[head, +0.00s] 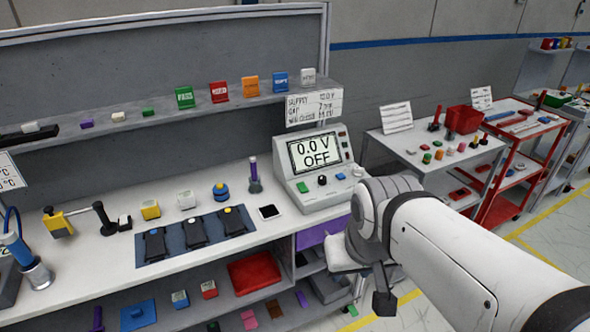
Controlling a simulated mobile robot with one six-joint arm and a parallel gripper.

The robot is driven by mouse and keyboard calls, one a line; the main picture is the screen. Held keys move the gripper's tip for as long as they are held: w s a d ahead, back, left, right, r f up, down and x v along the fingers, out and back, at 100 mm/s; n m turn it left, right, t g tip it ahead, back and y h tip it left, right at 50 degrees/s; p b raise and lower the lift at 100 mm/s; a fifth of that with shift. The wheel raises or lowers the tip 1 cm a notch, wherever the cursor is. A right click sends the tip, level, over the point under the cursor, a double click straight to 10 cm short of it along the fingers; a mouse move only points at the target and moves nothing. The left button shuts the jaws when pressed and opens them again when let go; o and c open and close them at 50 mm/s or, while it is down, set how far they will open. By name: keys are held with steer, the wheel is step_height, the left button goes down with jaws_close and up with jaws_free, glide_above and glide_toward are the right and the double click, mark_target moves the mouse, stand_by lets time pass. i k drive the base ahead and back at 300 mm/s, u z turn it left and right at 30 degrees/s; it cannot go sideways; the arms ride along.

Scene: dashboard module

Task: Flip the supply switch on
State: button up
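The power supply (337,192) is a pale grey box at the right end of the workbench. Its display (314,152) reads "0.0 V" and "OFF". On its front are a green control (302,187), a black knob (322,180), a blue control (340,176) and a red one (358,171). Small dark and red parts (343,141) sit beside the display. I cannot tell which one is the supply switch. My gripper (383,300) hangs low in front of the bench, right of and below the supply, apart from it.
A shelf (150,118) with coloured blocks runs behind. A grey cart (420,157) and red cart (530,132) stand right.

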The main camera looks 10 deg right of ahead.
mark_target(302, 187)
steer(key=u, duration=0.05)
steer(key=i, duration=1)
steer(key=z, duration=0.05)
